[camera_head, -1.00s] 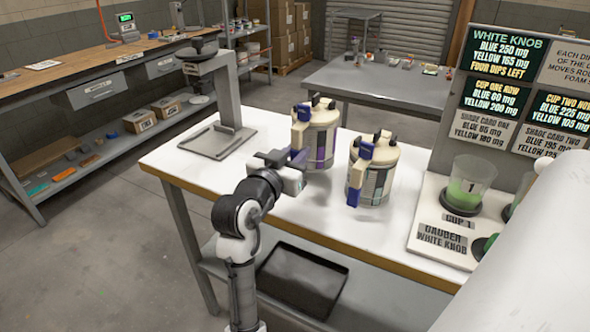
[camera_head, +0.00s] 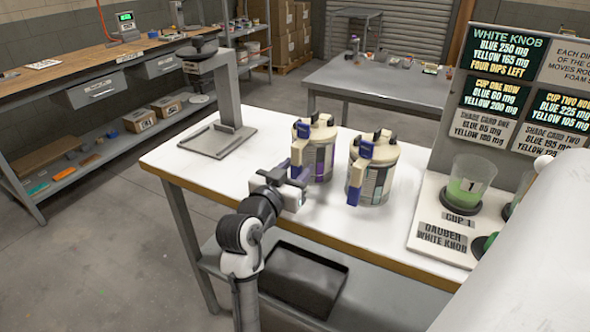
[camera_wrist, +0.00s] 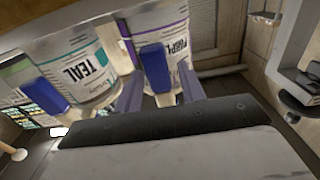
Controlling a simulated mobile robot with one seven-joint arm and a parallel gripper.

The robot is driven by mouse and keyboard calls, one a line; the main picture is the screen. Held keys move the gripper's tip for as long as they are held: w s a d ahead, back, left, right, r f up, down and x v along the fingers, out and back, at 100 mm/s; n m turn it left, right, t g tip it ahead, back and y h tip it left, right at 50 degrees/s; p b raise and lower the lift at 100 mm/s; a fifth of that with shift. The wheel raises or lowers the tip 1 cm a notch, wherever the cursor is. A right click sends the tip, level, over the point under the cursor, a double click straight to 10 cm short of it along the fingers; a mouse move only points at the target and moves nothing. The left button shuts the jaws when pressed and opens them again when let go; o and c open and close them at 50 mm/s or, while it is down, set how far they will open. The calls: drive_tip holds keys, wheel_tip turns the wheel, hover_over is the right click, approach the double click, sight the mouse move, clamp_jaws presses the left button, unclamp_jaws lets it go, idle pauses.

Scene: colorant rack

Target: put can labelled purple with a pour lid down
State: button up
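The can labelled purple (camera_head: 318,158) appears to stand upright on the white bench, with a cream lid and a blue-tipped handle facing my gripper. In the wrist view its purple-banded label (camera_wrist: 172,42) is partly readable. The teal can (camera_head: 374,172) stands close to its right; its label (camera_wrist: 80,62) shows in the wrist view. My gripper (camera_head: 291,181) is in front of the purple can, low over the bench. Its fingers (camera_wrist: 161,92) look spread, one on each side of the purple can's blue handle. Finger contact with the handle is hard to see.
A grey stand (camera_head: 222,115) is at the bench's left back. A cup board (camera_head: 428,215) with a green-filled cup (camera_head: 468,183) is at the right. The white bench top (camera_head: 265,128) is clear between stand and cans. A black tray (camera_head: 303,278) lies on the shelf below.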

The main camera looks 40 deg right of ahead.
drive_tip(key=shift+r, duration=0.15)
drive_tip(key=b+v, duration=0.2)
drive_tip(key=v, duration=1)
